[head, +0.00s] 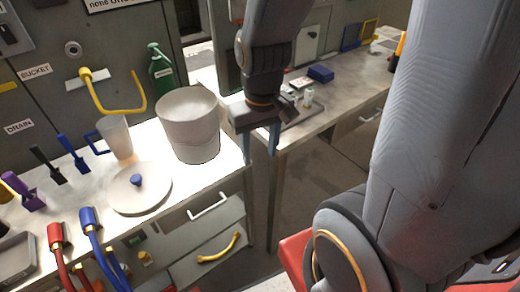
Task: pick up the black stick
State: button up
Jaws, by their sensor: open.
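A thin black stick-like tool (47,162) is at the left on the light workbench, between a purple tool and a blue one. It is tilted, with its broader end at the upper left. I take it for the black stick. My gripper (260,149) hangs fingers down beyond the right end of the workbench, to the right of the white bucket. Its two bluish fingers are apart with nothing between them. It is well away from the black stick.
The white bucket (188,126), a pale cup (116,137) and a round lid with a blue knob (137,181) stand between gripper and stick. Blue hoses (94,228) and red hoses (58,243) rise at the front. A yellow hose (117,110) curves from the wall. A second counter (318,122) is behind.

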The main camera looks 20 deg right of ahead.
aim_at(35, 148)
jog(key=u, duration=1.35)
